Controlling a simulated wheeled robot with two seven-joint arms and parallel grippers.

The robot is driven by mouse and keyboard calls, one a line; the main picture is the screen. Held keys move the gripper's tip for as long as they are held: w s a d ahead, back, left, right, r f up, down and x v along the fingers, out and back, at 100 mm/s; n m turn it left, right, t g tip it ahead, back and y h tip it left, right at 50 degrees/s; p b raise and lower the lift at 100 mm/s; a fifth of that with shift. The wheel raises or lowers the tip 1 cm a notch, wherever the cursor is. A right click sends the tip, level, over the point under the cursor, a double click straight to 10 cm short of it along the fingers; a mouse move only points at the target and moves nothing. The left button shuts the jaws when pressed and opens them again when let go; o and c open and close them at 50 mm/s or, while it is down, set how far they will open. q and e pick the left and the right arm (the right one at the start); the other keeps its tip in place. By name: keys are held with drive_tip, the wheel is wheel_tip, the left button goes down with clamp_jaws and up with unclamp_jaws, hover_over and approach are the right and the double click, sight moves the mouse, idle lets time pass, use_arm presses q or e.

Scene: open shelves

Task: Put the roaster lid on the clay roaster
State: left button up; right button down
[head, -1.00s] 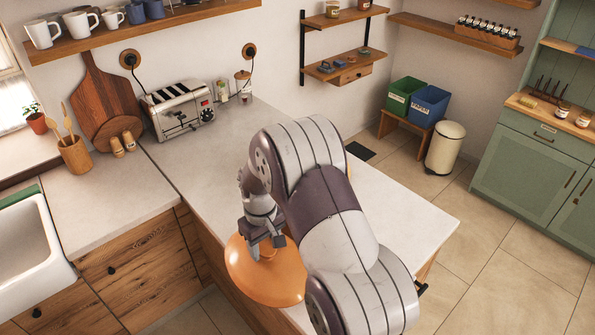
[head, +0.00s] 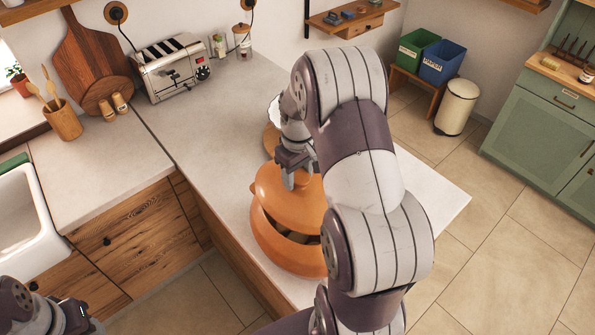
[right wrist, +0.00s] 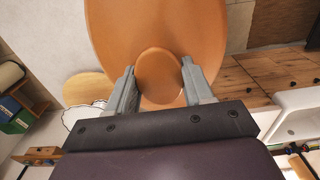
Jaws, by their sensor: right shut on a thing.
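The orange-brown clay roaster (head: 275,248) stands on the counter in the head view, partly behind my right arm. The matching roaster lid (head: 280,198) is over its mouth, with a dark gap between lid and roaster at the front and right; the lid looks tilted. My right gripper (head: 298,178) is shut on the lid's round knob. In the right wrist view, the fingers (right wrist: 158,70) sit on both sides of the knob, with the lid (right wrist: 155,28) beyond. Part of my left arm and gripper (head: 72,318) shows at the bottom left; its fingers are unclear.
A round wooden board (head: 270,140) and a white-rimmed item (head: 273,108) lie behind the roaster, partly hidden by my arm. A toaster (head: 172,68) stands at the back. The counter (head: 205,125) left of the roaster is clear.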

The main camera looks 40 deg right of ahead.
drive_tip(key=shift+w+d+f+b, duration=0.45)
drive_tip(key=shift+w+d+f, duration=0.3)
drive_tip(key=shift+w+f, duration=0.25)
drive_tip(key=shift+s+f, duration=0.15)
drive_tip(key=shift+f, duration=0.2)
drive_tip(key=shift+s+a+f+b, duration=0.45)
drive_tip(key=shift+b, duration=0.3)
drive_tip(key=shift+s+a+f, duration=0.1)
drive_tip(key=shift+f, duration=0.2)
drive_tip(key=f, duration=0.1)
drive_tip(key=f+b, duration=0.2)
drive_tip(key=shift+w+d+f, duration=0.2)
drive_tip(key=shift+w+d, duration=0.15)
drive_tip(key=shift+w, duration=0.05)
drive_tip(key=shift+f+b, duration=0.35)
drive_tip(key=shift+b, duration=0.1)
drive_tip(key=shift+s+a+f, duration=0.2)
drive_tip(key=shift+s+f, duration=0.05)
drive_tip(key=shift+f, duration=0.05)
use_arm(q)
wheel_tip(320, 180, down, 6)
drive_tip(key=w, duration=0.1)
drive_tip(key=shift+d, duration=0.4)
use_arm(e)
drive_tip(key=shift+f, duration=0.1)
use_arm(q)
drive_tip(key=shift+w+r, duration=0.1)
drive_tip(key=shift+w, duration=0.05)
use_arm(e)
drive_tip(key=shift+w+d, duration=0.1)
